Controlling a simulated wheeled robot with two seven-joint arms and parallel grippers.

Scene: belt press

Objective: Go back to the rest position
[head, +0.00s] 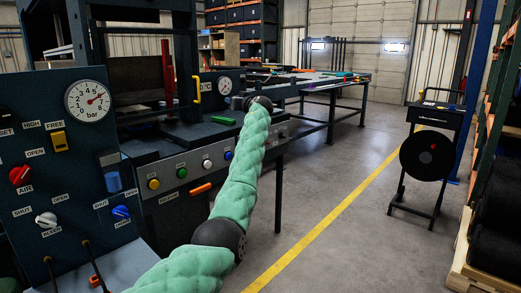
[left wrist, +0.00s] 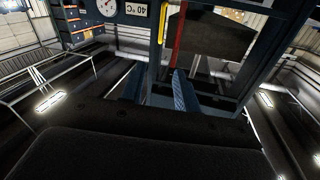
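My left arm, in a green sleeve, reaches up from the bottom of the head view. Its dark gripper (head: 250,103) is at the far end, in front of the press's right side near the gauge panel; its fingers are too small to read there. In the left wrist view, the two blue fingers of my left gripper (left wrist: 156,78) stand apart with nothing visible between them. Beyond them are the press's red bar (left wrist: 179,42) and yellow handle (left wrist: 163,22). My right gripper is in neither view.
A control panel (head: 88,135) with knobs and a gauge stands close on the left. The press front has a button strip (head: 196,168). A long workbench (head: 335,88) is behind. A reel stand (head: 428,155) and a rack (head: 488,130) are right. The floor (head: 335,235) between is clear.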

